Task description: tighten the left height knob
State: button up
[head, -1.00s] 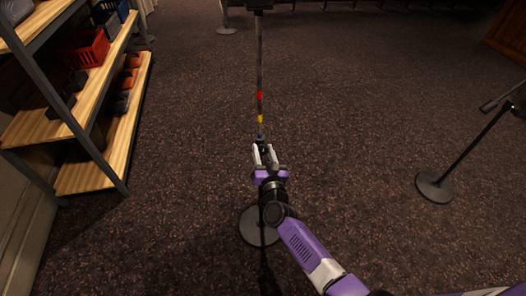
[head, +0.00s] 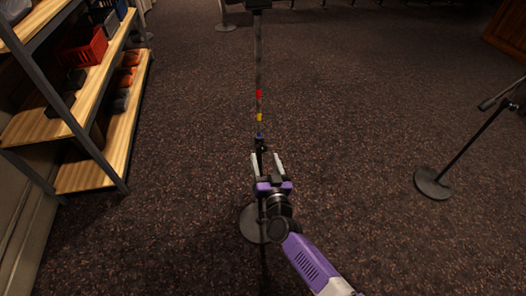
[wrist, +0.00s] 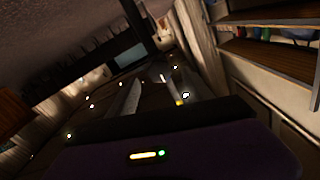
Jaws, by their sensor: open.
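A thin dark stand (head: 259,75) rises in the middle of the head view, with a red and a yellow band on its pole and a round base (head: 254,222). A small dark knob or collar (head: 260,142) shows low on the pole, just past my fingertips; its exact shape is too small to tell. My gripper (head: 267,158) is open and empty, its pale fingers pointing toward the stand. The wrist view is dark and tilted; my gripper (wrist: 158,95) shows there with fingers apart, and a yellow spot shows by the right finger.
A wooden shelf unit (head: 125,120) with a red crate (head: 84,48) stands at the left. Another stand with a round base (head: 432,184) is at the right. The carpet (head: 350,110) between them is clear.

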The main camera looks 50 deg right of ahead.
jog(key=shift+v, duration=1.35)
jog(key=s+a+r+n+t+y, duration=0.2)
jog(key=s+a+r, duration=0.3)
jog(key=a+r, duration=0.25)
jog(key=s+a+r+n+y, duration=0.2)
jog(key=s+a+r, duration=0.1)
jog(key=s, duration=0.6)
jog(key=s+a+r+n+g+y, duration=0.1)
jog(key=s+a+r+n+y, duration=0.2)
jog(key=s, duration=0.6)
jog(key=s+a+r+n+g+y, duration=0.1)
jog(key=s+a+r+n+y, duration=0.1)
jog(key=s+a, duration=0.4)
jog(key=shift+s+r+n+y+p, duration=0.3)
jog(key=shift+s+r+y+p, duration=0.2)
jog(key=shift+s+r, duration=0.95)
